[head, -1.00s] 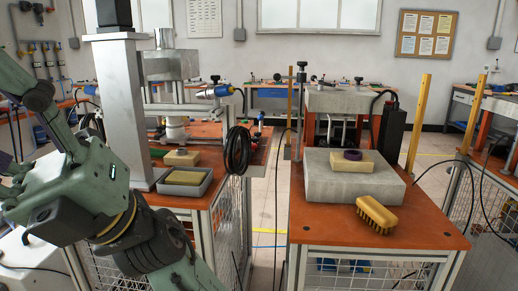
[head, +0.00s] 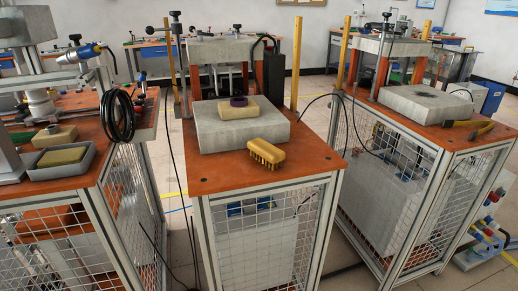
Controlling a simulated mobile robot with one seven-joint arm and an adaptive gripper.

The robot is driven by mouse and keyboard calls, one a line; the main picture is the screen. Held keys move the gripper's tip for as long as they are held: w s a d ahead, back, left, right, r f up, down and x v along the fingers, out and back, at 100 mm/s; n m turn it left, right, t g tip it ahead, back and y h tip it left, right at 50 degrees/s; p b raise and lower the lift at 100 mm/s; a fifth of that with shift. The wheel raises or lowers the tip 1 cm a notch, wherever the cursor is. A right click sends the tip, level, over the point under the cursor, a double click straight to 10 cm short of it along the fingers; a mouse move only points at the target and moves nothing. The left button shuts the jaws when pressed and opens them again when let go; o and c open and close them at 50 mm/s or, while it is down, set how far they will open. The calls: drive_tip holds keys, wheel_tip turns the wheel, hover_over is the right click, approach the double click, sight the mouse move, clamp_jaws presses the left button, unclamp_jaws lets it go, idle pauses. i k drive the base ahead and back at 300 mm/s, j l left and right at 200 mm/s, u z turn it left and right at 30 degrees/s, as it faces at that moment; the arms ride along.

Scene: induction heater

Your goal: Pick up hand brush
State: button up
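The hand brush (head: 265,153) is a yellow-tan block with bristles along its lower side. It lies on the orange-brown top of the middle workbench (head: 290,172), near the front, partly against or just in front of the grey slab (head: 238,132). My gripper is not in the current head view, so its state is hidden.
A tan block (head: 238,112) with a dark purple ring (head: 238,101) sits on the slab. A grey tray (head: 62,164) with a sponge-like block stands on the left bench. Coiled black cable (head: 118,116) hangs between benches. Pliers-like tool (head: 470,128) lies on the right bench.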

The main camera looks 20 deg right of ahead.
sight(269, 153)
drive_tip(key=i+j+z, duration=0.15)
drive_tip(key=z, duration=0.25)
drive_tip(key=i+j+z, duration=0.1)
drive_tip(key=j+z, duration=0.65)
drive_tip(key=i+j, duration=0.4)
drive_tip(key=i, duration=0.05)
